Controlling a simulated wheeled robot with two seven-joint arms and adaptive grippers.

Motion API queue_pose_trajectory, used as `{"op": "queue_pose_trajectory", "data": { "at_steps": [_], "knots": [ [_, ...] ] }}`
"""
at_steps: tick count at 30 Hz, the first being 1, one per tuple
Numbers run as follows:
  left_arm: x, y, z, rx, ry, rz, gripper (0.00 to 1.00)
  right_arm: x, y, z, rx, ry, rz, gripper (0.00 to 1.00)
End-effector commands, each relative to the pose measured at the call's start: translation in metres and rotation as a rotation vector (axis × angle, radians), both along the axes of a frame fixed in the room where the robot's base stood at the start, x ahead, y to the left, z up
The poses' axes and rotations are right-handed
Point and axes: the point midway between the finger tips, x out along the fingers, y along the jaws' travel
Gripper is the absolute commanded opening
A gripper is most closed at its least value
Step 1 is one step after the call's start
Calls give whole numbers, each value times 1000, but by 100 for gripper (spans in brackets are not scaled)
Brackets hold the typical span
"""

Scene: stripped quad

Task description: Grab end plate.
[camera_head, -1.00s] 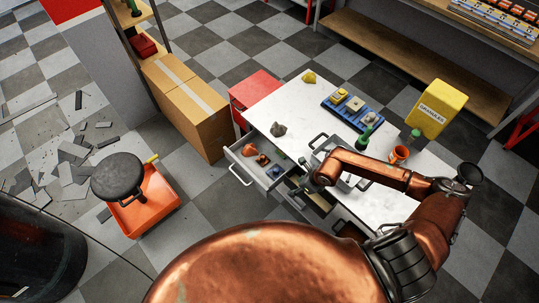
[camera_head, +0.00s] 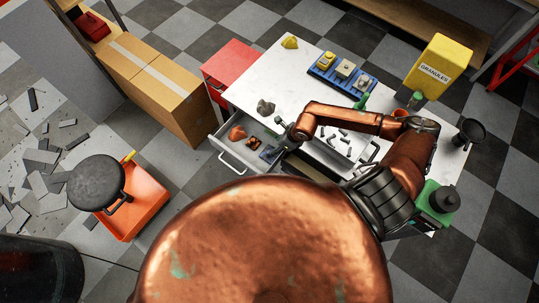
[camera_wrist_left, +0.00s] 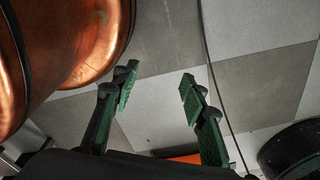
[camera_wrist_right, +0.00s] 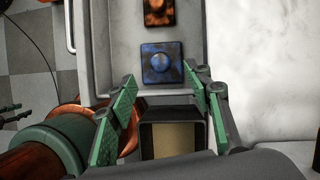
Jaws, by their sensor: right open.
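The open drawer (camera_head: 222,141) holds small plates. In the right wrist view, a blue, rust-stained square plate with a round knob (camera_wrist_right: 161,62) lies flat on the drawer floor, and an orange-and-dark plate (camera_wrist_right: 158,12) lies beyond it. I cannot tell which is the end plate. My right gripper (camera_wrist_right: 161,88) is open above the drawer, its fingertips on either side of the blue plate's near edge, with nothing held. In the head view its wrist hides part of the drawer. My left gripper (camera_wrist_left: 159,80) is open and empty over the floor, outside the head view.
A dark-rimmed tan box (camera_wrist_right: 172,138) lies below the right fingers.

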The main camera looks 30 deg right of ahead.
Motion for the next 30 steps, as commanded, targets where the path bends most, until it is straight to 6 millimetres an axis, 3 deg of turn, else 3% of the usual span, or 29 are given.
{"op": "queue_pose_trajectory", "data": {
  "at_steps": [1,3,8,14,22,30],
  "knots": [
    [8,0,-12,0,-9,-2,40,0,0,-15,1,2,-1,46],
    [20,-1,-20,-1,-22,-6,40,-1,0,-28,0,2,0,46],
    [36,-2,-30,-3,-45,-9,40,7,5,-42,0,1,0,46],
    [30,-2,-37,-3,-37,-9,40,10,7,-49,0,1,1,46],
    [7,-1,-66,-2,-7,-4,40,20,13,-82,0,1,0,46],
    [11,-1,-71,-2,-10,-6,40,23,16,-88,-1,1,0,46]
  ]
}}
